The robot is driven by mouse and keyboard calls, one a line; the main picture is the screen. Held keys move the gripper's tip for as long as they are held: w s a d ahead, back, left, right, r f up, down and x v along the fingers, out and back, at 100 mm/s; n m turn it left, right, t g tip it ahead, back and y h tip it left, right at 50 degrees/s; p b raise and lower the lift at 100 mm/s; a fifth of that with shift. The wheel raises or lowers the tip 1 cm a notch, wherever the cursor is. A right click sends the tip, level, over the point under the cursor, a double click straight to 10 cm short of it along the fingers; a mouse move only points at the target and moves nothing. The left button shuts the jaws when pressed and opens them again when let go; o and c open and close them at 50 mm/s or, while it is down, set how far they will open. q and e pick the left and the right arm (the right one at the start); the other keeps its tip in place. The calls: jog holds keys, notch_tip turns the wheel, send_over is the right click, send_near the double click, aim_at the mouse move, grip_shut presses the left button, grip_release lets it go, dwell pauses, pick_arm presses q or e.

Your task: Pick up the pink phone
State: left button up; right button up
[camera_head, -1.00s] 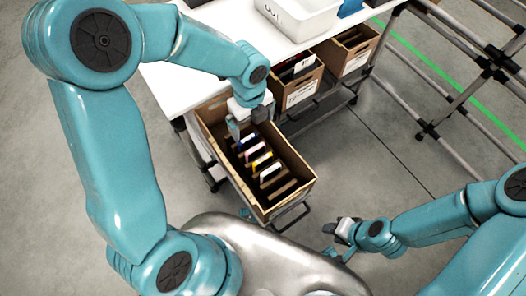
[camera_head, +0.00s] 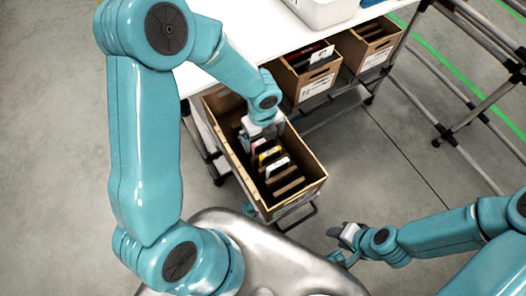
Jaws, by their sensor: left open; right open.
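The pink phone (camera_head: 259,146) stands in the near carton (camera_head: 309,184), in a row with other phones and dividers. Only its upper part shows, just in front of my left gripper. My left gripper (camera_head: 247,139) reaches down into the carton at its far end, beside the pink phone; its fingertips are partly hidden. It is open, and I cannot tell whether the phone is between its fingers. My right gripper (camera_head: 338,243) is open and empty, low over the floor to the right of the carton.
A yellow-edged phone (camera_head: 269,155) and a white one (camera_head: 277,167) stand close to the pink phone. The carton walls enclose the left gripper. Two more cartons (camera_head: 308,83) (camera_head: 368,49) stand along the white table (camera_head: 262,34). Metal rails are at the right.

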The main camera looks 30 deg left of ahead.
aim_at(263, 140)
pick_arm(q)
notch_tip(263, 140, down, 3)
jog(key=shift+w+f+b, duration=0.1)
jog(key=shift+b, duration=0.4)
jog(key=c, duration=0.9)
jog(key=shift+c, duration=0.2)
